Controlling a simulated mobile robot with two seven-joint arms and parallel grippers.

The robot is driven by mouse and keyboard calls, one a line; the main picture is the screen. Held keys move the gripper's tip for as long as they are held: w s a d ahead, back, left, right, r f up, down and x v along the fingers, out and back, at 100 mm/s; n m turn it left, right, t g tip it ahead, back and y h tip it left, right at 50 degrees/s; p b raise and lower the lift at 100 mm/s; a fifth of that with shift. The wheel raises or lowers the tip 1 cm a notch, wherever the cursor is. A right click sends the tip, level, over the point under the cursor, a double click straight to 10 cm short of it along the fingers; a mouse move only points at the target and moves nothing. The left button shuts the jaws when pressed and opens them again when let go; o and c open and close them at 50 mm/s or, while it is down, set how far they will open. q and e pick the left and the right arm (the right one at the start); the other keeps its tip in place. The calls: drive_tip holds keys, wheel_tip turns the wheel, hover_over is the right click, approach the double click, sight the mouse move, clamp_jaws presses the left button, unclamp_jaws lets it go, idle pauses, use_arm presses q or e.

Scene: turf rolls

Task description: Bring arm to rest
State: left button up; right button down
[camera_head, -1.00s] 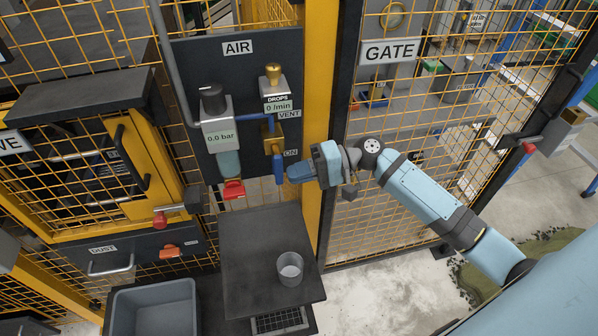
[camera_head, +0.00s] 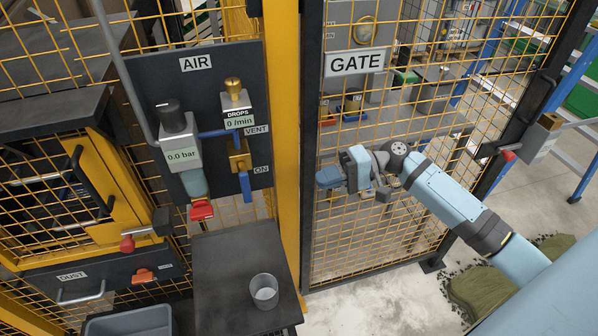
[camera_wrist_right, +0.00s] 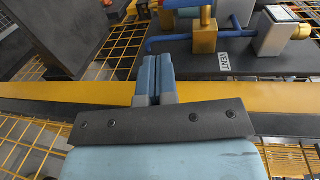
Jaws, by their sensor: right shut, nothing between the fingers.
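My right gripper (camera_head: 322,182) is in front of the mesh gate, just right of the yellow post, with its fingers pointing left. In the right wrist view its two blue fingers (camera_wrist_right: 154,78) are together with nothing between them. It is apart from the blue valve handle (camera_head: 246,187), which hangs down beside the ON label on the AIR panel (camera_head: 190,90). My left gripper is not in view.
The yellow post (camera_head: 287,150) and mesh gate (camera_head: 380,225) stand close behind the right arm. A grey bin (camera_head: 130,322) is at lower left. The pale floor at right has a green turf roll (camera_head: 500,292).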

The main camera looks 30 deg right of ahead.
drive_tip(key=shift+d, duration=0.15)
drive_tip(key=s+a+f+n+t+h+p, duration=0.1)
drive_tip(key=s+a+f+t+h+p, duration=0.25)
drive_tip(key=f, duration=0.55)
drive_tip(key=s+a+f+n+t+h+p, duration=0.1)
drive_tip(key=s+a+f+h+p, duration=0.1)
drive_tip(key=s+a+f+h, duration=0.5)
drive_tip(key=s+n, duration=0.1)
drive_tip(key=s+a+f+n+t+h+p, duration=0.1)
drive_tip(key=s, duration=0.1)
drive_tip(key=s+n+t+h, duration=0.1)
drive_tip(key=s+n, duration=0.1)
drive_tip(key=shift+s+a+f+p, duration=0.2)
drive_tip(key=shift+s+a+p, duration=0.05)
drive_tip(key=shift+p, duration=0.15)
drive_tip(key=shift+s, duration=0.1)
